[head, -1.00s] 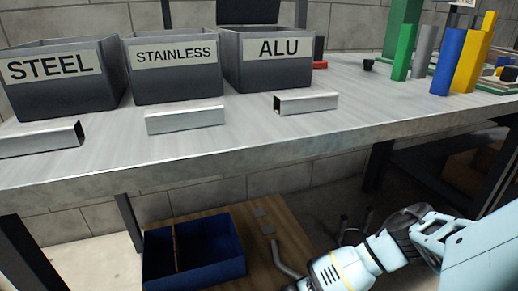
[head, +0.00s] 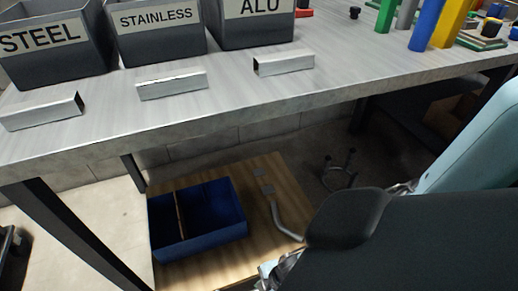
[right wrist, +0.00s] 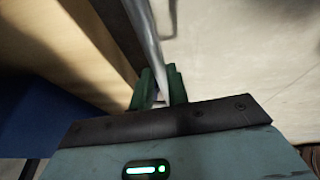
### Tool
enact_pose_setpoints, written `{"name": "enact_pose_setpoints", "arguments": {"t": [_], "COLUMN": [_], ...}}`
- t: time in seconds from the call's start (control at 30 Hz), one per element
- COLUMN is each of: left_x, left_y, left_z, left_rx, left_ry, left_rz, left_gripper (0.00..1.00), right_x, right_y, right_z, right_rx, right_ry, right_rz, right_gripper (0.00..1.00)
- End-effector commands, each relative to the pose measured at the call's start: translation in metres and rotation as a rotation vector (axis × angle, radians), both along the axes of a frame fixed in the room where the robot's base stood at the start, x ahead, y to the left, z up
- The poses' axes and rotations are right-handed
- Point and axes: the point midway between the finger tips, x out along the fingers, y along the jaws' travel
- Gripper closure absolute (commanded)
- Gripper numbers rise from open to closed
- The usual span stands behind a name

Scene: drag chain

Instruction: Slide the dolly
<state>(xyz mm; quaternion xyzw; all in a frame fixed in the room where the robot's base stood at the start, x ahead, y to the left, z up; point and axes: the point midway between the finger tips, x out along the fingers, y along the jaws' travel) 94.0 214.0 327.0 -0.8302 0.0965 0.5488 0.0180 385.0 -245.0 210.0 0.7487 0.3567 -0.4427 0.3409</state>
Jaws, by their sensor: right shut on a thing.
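The dolly (head: 262,215) is a flat wooden platform under the workbench in the head view. It carries a blue bin (head: 243,228) with a divider. A bent grey metal handle (head: 281,219) rises at its right side, and its lower right part is hidden behind my dark arm link. In the right wrist view my right gripper (right wrist: 158,88) has its green fingers shut around the metal bar of the handle (right wrist: 148,35). The wooden platform (right wrist: 55,35) and the blue bin (right wrist: 30,120) show at the left there. My left gripper is not in view.
The workbench (head: 215,105) spans above the dolly, with a dark leg (head: 70,235) at left. Grey bins and metal profiles stand on it. A dark stool base (head: 340,172) stands on the floor right of the dolly.

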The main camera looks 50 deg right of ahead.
Motion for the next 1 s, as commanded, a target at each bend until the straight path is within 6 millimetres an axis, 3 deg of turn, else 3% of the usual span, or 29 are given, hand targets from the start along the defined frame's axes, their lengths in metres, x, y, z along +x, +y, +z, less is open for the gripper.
{"name": "enact_pose_setpoints", "arguments": {"t": [0.2, 0.6, 1.0], "left_x": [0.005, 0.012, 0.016], "left_y": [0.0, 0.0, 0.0], "left_z": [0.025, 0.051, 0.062], "left_rx": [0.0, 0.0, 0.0], "left_ry": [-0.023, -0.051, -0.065], "left_rz": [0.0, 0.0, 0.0], "left_gripper": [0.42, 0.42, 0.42], "right_x": [-0.038, -0.102, -0.141], "right_y": [0.024, 0.062, 0.086], "right_z": [0.003, 0.001, 0.0], "right_rx": [0.003, 0.003, 0.001], "right_ry": [0.004, 0.006, 0.003], "right_rz": [-0.002, -0.002, 0.0], "right_gripper": [1.0, 1.0, 1.0]}}
